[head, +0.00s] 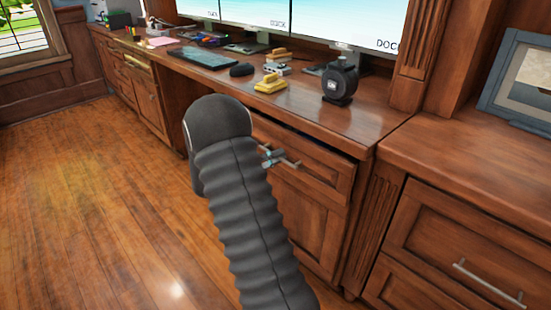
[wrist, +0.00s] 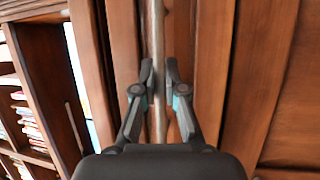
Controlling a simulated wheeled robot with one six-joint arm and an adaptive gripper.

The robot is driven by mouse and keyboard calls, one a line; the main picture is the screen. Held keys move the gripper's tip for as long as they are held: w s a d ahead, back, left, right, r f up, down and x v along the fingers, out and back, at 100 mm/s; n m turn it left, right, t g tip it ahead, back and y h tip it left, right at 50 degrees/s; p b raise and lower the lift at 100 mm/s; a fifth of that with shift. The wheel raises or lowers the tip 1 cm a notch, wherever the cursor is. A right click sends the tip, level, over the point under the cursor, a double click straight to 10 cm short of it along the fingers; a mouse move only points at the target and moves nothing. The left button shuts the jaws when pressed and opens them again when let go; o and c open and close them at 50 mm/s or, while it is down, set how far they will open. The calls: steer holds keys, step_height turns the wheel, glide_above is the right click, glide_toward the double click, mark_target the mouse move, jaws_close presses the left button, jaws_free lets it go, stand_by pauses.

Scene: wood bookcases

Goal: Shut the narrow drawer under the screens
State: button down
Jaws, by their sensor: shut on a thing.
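The narrow drawer (head: 325,178) is in the desk front below the screens (head: 345,18). A dark gap along its top edge shows it slightly open. My gripper (head: 268,157) is at the drawer's metal handle (head: 290,163), and my arm hides the drawer's left part. In the wrist view, the handle (wrist: 157,30) runs as an upright bar between the two fingers of my gripper (wrist: 160,75), which are shut on it. The drawer front also shows behind the fingers (wrist: 205,60).
The wooden floor (head: 90,180) at left is clear.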

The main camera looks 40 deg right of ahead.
steer(key=d, duration=0.3)
steer(key=shift+w+b, duration=0.15)
steer(key=shift+b, duration=0.2)
steer(key=c, duration=1.5)
jaws_free()
steer(key=v, duration=1.2)
